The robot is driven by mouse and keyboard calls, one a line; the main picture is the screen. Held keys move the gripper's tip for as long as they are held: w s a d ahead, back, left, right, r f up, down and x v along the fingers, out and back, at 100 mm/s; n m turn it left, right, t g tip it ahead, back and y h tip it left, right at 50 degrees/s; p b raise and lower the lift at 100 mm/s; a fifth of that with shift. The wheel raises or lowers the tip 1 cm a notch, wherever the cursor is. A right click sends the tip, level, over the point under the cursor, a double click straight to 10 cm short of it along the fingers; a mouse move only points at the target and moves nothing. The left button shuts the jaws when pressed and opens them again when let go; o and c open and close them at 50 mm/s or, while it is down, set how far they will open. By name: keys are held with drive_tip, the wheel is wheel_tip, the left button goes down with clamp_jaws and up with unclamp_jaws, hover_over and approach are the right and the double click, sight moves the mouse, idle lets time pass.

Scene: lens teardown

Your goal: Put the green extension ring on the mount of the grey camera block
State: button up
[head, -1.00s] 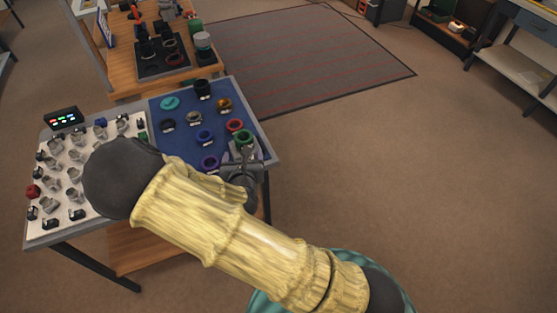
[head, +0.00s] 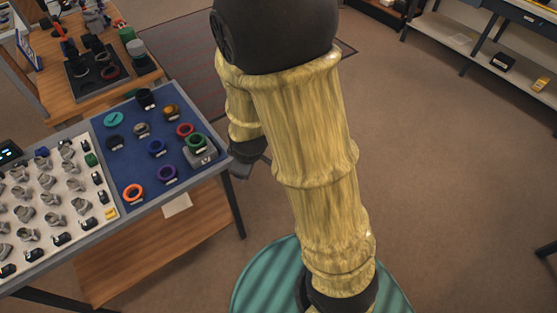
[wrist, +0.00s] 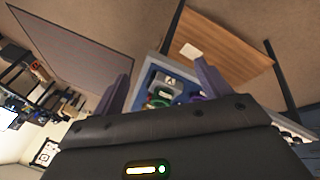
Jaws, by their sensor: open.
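The green extension ring (head: 196,142) is at the right edge of the blue mat in the head view, against the top of the grey camera block (head: 201,158). It appears to rest on the block's mount, but I cannot tell whether it is fully seated. In the wrist view the ring (wrist: 160,98) and the pale-marked block (wrist: 171,79) show beyond my fingers. In the head view my arm hides most of my gripper.
The blue mat (head: 137,164) also holds purple (head: 168,174), orange (head: 133,194), blue (head: 157,147) and red (head: 185,129) rings. A white board (head: 70,221) with several small grey parts lies to the left. A wooden bench (head: 58,101) stands behind.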

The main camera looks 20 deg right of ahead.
drive_tip(key=s+d+r+m+g, duration=0.2)
drive_tip(key=s+d+r+m, duration=0.4)
drive_tip(key=s+m, duration=0.2)
drive_tip(key=shift+r+m, duration=0.35)
drive_tip(key=shift+m, duration=0.85)
